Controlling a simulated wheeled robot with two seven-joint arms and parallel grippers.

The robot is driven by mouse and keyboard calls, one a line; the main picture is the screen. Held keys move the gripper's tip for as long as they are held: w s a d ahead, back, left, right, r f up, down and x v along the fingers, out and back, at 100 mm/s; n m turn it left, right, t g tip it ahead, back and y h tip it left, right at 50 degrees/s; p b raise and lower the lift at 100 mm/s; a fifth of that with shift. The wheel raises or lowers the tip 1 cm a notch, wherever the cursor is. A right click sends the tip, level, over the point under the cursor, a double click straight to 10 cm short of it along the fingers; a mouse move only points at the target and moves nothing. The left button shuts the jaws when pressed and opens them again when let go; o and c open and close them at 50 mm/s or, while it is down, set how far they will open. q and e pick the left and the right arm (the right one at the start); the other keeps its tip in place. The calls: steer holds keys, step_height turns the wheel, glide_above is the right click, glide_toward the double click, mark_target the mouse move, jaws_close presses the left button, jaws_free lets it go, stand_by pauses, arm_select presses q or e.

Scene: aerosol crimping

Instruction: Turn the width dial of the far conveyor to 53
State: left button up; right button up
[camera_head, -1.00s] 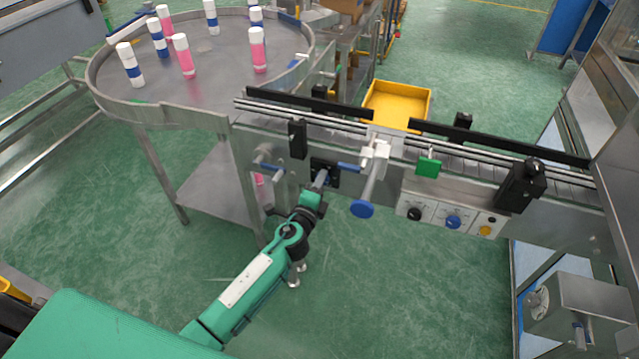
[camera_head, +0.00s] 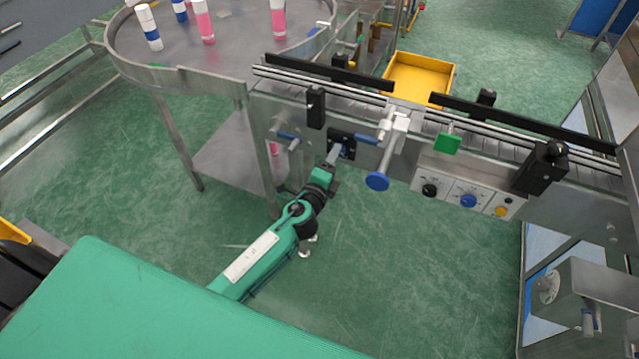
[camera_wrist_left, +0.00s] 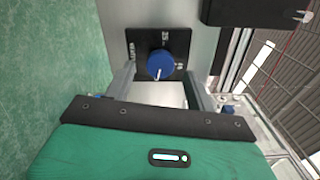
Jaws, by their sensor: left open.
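In the wrist view the pointer aims down and slightly left. In the head view the black plate (camera_head: 349,138) sits on the conveyor's near side, with the knob mostly hidden by my gripper. My left gripper (camera_head: 336,158) is open in front of the dial. In the wrist view its fingers (camera_wrist_left: 161,84) stand left and right of the knob, with gaps between; contact cannot be made out. My right gripper is not in view.
The conveyor (camera_head: 390,118) runs across to the right. A blue-ended handle (camera_head: 377,181) sticks out right of the dial. Further right is a control panel (camera_head: 467,195) with knobs. A round table (camera_head: 235,60) with cans stands left, a yellow tray (camera_head: 420,75) behind.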

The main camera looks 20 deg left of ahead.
arm_select(q)
steer(key=s+b, duration=0.2)
steer(key=s, duration=0.9)
steer(key=shift+s+a, duration=0.15)
steer(key=shift+a, duration=0.05)
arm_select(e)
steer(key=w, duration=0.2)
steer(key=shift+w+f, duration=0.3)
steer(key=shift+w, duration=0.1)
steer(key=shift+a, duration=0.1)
